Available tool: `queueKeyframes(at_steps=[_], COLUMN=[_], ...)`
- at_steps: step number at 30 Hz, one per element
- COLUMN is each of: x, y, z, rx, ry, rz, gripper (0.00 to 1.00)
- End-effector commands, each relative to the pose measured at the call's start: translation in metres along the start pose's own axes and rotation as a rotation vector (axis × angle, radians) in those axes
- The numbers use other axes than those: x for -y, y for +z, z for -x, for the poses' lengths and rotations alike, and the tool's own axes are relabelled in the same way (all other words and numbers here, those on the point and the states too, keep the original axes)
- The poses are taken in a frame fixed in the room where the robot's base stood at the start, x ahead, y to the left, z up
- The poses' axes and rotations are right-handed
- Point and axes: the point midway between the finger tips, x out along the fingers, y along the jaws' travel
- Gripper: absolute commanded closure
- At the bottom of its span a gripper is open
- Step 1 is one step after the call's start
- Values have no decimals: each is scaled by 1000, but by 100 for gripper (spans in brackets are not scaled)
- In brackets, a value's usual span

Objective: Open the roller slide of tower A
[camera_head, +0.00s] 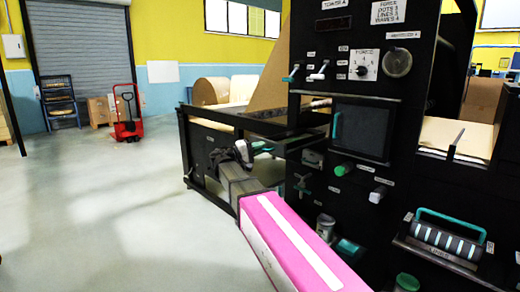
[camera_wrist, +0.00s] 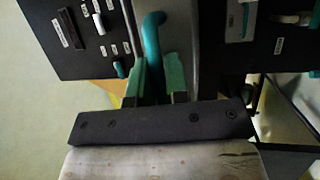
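Tower A is a black machine panel (camera_head: 440,130) with a "TOWER A" label at its top. A dark square slide panel (camera_head: 366,133) on it has a vertical teal handle at its left edge; it looks shut. I cannot read a label naming it the roller slide. My gripper (camera_head: 266,148) is left of this panel in the head view, its fingertips small there. In the wrist view, the green fingers of my gripper (camera_wrist: 159,76) stand apart, with a teal handle (camera_wrist: 153,40) on a grey surface running in line with the gap between them. I cannot tell whether they touch it.
Knobs and small levers surround the slide panel, including a green knob (camera_head: 343,169). A ridged roller with a teal handle (camera_head: 447,240) sits at lower right. A brown kraft roll (camera_head: 209,92) lies behind. A red pallet jack (camera_head: 128,125) stands at back left. The left floor is clear.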

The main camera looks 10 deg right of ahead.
Motion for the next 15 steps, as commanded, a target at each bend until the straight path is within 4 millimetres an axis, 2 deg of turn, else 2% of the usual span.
queueKeyframes(at_steps=[1, 2, 11, 15], x=[0, 0, 0, 0], y=[0, 0, 0, -1], z=[0, 0, 1, 14], rx=[1, 1, -1, -2], ry=[-1, -1, 1, 1], rz=[0, 0, 0, 0], gripper=[68, 63, 63, 63])
